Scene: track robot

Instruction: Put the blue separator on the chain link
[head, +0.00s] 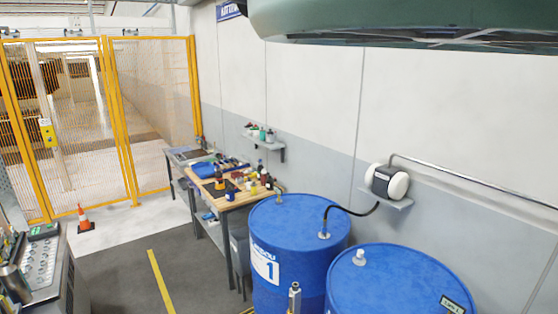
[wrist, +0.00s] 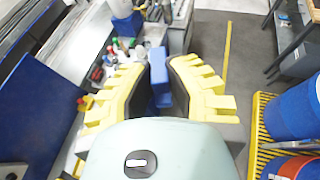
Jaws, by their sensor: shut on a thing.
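My gripper (wrist: 160,65) shows in the wrist view, with black and yellow fingers. It is shut on the blue separator (wrist: 158,76), a narrow blue piece upright between the fingertips. The lower end of the separator is partly hidden by the fingers. I cannot make out the chain link in either view. My gripper and the separator are not in the head view.
In the wrist view, bottles (wrist: 122,52) and a blue panel (wrist: 36,108) lie left of my gripper; a yellow grating (wrist: 262,130) is at right. The head view shows blue drums (head: 300,222), a workbench (head: 233,197), a control console (head: 42,262) and a yellow fence (head: 118,120).

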